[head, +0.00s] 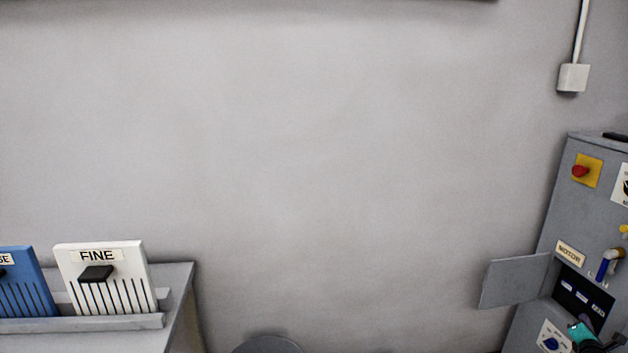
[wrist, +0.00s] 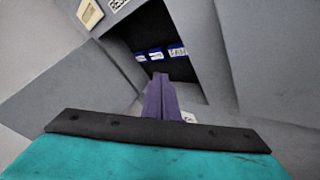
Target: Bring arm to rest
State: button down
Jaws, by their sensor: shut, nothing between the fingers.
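My gripper (wrist: 160,80) shows in the wrist view with its two purple fingers shut together and nothing between them. Its teal and black body fills the bottom of that view. The fingers point toward the open compartment (wrist: 150,35) of the grey cabinet. I cannot tell whether the fingertips are inside the opening or just in front of it. In the head view, a teal and black part of my arm shows at the lower right edge, in front of the cabinet (head: 560,210). The rest of the arm is out of view.
The cabinet's small door (head: 515,281) stands open to the left, beside the compartment with several blue labels. A red button (head: 580,171) sits above. At the lower left, a white FINE panel (head: 105,285) and a blue panel (head: 22,285) stand in a grey rack. The wall between is bare.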

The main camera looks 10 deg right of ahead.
jog(key=w+a+f+m+g+y+p, duration=0.1)
jog(key=w+a+f+m+g+p, duration=0.15)
jog(key=a+f, duration=0.55)
jog(key=w+a+f+m+g+y+p, duration=0.15)
jog(key=a+f+m, duration=0.25)
jog(key=a, duration=0.7)
jog(key=w+a+f+m+g+y+p, duration=0.15)
jog(key=a+f+m, duration=0.35)
jog(key=a, duration=0.5)
jog(key=s+a+f+m+g+y+p, duration=0.1)
jog(key=s+a+f, duration=0.15)
jog(key=a, duration=0.45)
jog(key=s+a+f+m+g+y, duration=0.15)
jog(key=a+f, duration=0.25)
jog(key=a, duration=0.4)
jog(key=s+a+f+m+g+y+p, duration=0.1)
jog(key=s+a+f, duration=0.2)
jog(key=a, duration=0.4)
jog(key=s+a+m+g+y+p, duration=0.3)
jog(key=s+a+g, duration=0.5)
jog(key=s+a, duration=1.6)
jog(key=a+m+y, duration=0.1)
jog(key=a, duration=0.2)
jog(key=shift+s+r, duration=0.15)
jog(key=shift+r, duration=0.25)
jog(key=shift+d, duration=0.1)
